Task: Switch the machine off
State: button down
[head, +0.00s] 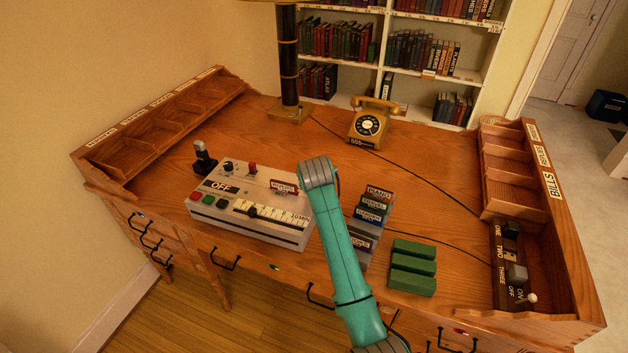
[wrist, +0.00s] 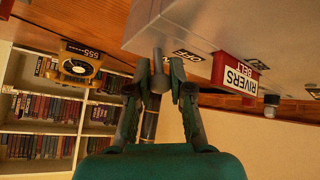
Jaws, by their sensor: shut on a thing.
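The wrist view looks upside down, with the machine (wrist: 200,22) at the top. There my gripper (wrist: 160,78) is closed around a small grey post (wrist: 158,60) beside the machine's end. I cannot tell how the post joins the machine. In the head view my teal arm hides the gripper.
Labelled card blocks (head: 375,205) and green blocks (head: 412,266) lie right of my arm. A yellow telephone (head: 369,125) and a dark lamp column (head: 288,60) stand behind. A switch panel (head: 508,262) is at the right. The desk's back middle is clear.

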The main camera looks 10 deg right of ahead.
dwell(0.3)
jog(key=c, duration=1)
grip_release()
jog(key=v, duration=1.2)
jog(key=shift+s+a+f, duration=0.1)
